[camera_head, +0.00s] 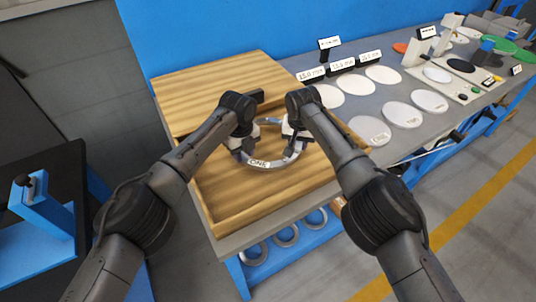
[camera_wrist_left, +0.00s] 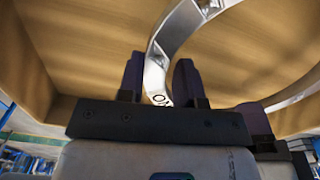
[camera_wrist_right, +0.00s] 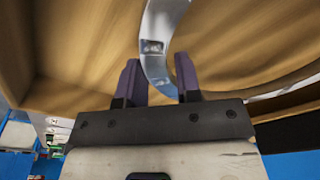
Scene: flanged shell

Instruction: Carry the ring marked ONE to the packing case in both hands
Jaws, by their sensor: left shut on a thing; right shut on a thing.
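The ring marked ONE (camera_head: 259,163) is a silver metal ring with a white label on its near side. It is level or nearly so, over the wooden packing case (camera_head: 246,209). My left gripper (camera_head: 243,147) is shut on the ring's left side, and the ring passes between its fingers in the left wrist view (camera_wrist_left: 160,85). My right gripper (camera_head: 294,136) is shut on the ring's far right side, also seen between the fingers in the right wrist view (camera_wrist_right: 156,65). Wooden case walls show around the ring in both wrist views. I cannot tell whether the ring touches the case floor.
The case stands at the left end of a long grey bench (camera_head: 350,112). White discs (camera_head: 370,131) and size signs (camera_head: 343,65) lie to its right. Several rings (camera_head: 286,236) sit on the blue shelf below. A blue stand (camera_head: 42,210) is at far left.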

